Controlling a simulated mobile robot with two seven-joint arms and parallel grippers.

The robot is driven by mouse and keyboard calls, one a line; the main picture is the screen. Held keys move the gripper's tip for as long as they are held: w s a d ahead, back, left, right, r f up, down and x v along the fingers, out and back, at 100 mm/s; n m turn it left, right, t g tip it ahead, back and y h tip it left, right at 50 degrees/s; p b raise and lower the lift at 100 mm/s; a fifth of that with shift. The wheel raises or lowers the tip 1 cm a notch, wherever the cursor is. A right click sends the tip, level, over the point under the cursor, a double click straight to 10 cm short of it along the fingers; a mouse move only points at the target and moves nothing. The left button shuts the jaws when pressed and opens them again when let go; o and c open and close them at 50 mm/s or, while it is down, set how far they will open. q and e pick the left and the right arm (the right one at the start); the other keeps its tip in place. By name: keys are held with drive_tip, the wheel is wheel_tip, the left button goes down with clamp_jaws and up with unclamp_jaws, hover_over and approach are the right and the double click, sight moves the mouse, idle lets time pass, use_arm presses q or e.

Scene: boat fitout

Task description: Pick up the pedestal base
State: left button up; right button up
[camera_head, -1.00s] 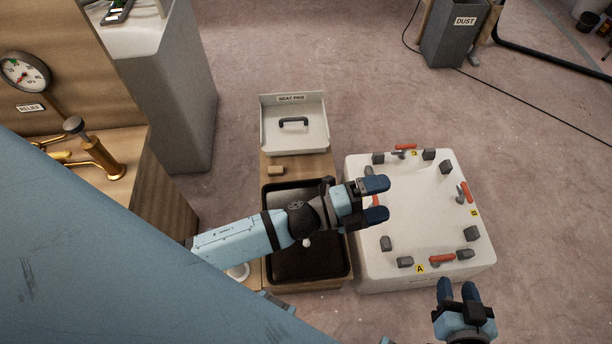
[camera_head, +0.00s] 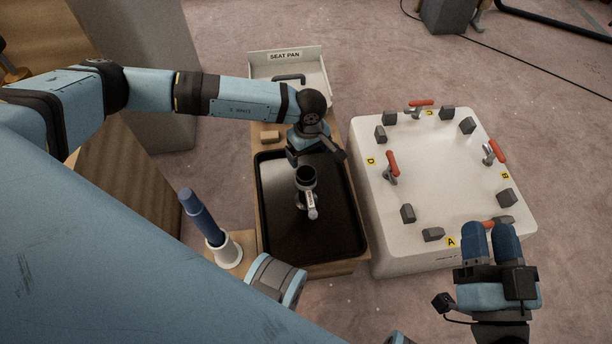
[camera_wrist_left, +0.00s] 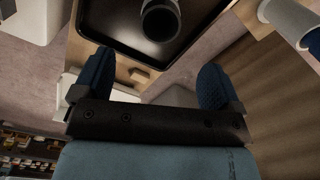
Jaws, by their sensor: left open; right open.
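The likely pedestal base (camera_head: 306,194), a short dark-topped tube on a paler metal body, is in the black tray (camera_head: 348,238). Its dark round opening (camera_wrist_left: 160,20) shows at the top of the left wrist view. My left gripper (camera_head: 316,152) is over the far part of the tray, just beyond the tube. In the left wrist view, my left gripper (camera_wrist_left: 157,63) has its blue fingers spread with nothing between them; the tube is ahead of them. My right gripper (camera_head: 491,232) is open and empty over the white block's near right edge.
The white block (camera_head: 440,180) right of the tray carries several red-handled clamps and grey blocks. The seat pan box (camera_head: 310,58) stands beyond the tray. A blue-handled tool (camera_head: 205,218) stands in a white holder (camera_head: 228,252) left of the tray.

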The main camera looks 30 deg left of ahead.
use_arm(q)
drive_tip(key=b, duration=0.2)
approach(306, 176)
drive_tip(key=shift+s+d+f, duration=0.25)
drive_tip(key=shift+s+d, duration=0.2)
drive_tip(key=shift+s+d+f, duration=0.2)
drive_tip(key=shift+s+d, duration=0.2)
drive_tip(key=shift+s, duration=0.05)
drive_tip(key=shift+f, duration=0.55)
drive_tip(key=f, duration=0.1)
drive_tip(key=f+b, duration=0.1)
drive_tip(key=f, duration=0.1)
drive_tip(key=f+b, duration=0.1)
drive_tip(key=f, duration=0.1)
drive_tip(key=shift+w+a+f, duration=0.1)
drive_tip(key=shift+a, duration=0.3)
use_arm(e)
drive_tip(key=f, duration=0.1)
drive_tip(key=f+g, duration=0.1)
drive_tip(key=f, duration=0.1)
drive_tip(key=a+f+g, duration=0.1)
drive_tip(key=f, duration=0.1)
drive_tip(key=shift+w+n, duration=0.15)
drive_tip(key=shift+n, duration=0.15)
use_arm(q)
drive_tip(key=c, duration=1.7)
clamp_jaws()
